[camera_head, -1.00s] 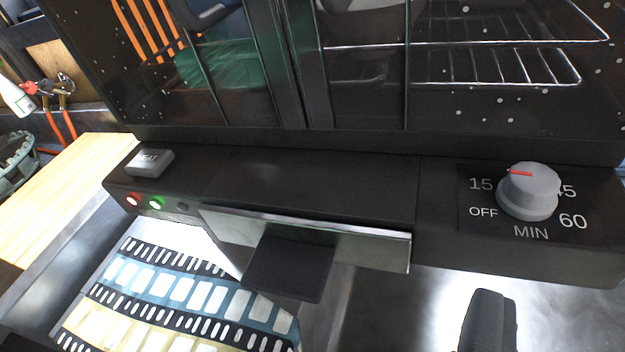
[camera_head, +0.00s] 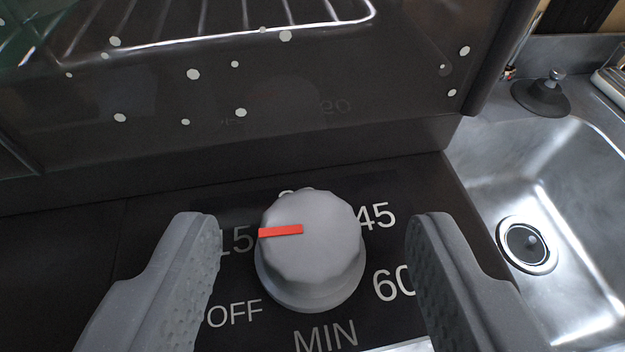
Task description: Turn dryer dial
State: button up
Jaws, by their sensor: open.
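The dryer dial (camera_head: 312,262) is a round grey knob with a red pointer mark. It sits on the black panel (camera_head: 165,265) of the dryer, with OFF, 15, 45, 60 and MIN printed around it. The label at the top is mostly hidden behind the knob. The red mark points left, towards the 15. My gripper (camera_head: 315,245) is open, with one grey finger on each side of the dial. A gap shows between the knob and each finger, and neither appears to touch it.
The dryer's dark, see-through front (camera_head: 200,90) rises behind the panel, with a wire rack (camera_head: 240,35) inside. To the right is a metal sink (camera_head: 585,220) with a drain (camera_head: 527,244). A dark round-based object (camera_head: 541,95) stands at the sink's back edge.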

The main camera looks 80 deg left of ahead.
jog(key=shift+w+a+f, duration=0.15)
jog(key=shift+a+f, duration=0.05)
jog(key=shift+a, duration=0.3)
jog(key=c, duration=0.9)
jog(key=shift+c, duration=0.2)
dwell(0.3)
jog(key=o, duration=0.9)
jog(key=shift+o, duration=0.2)
jog(key=shift+d, duration=0.1)
jog(key=v, duration=1.3)
jog(key=shift+d+b, duration=0.35)
jog(key=shift+b, duration=0.1)
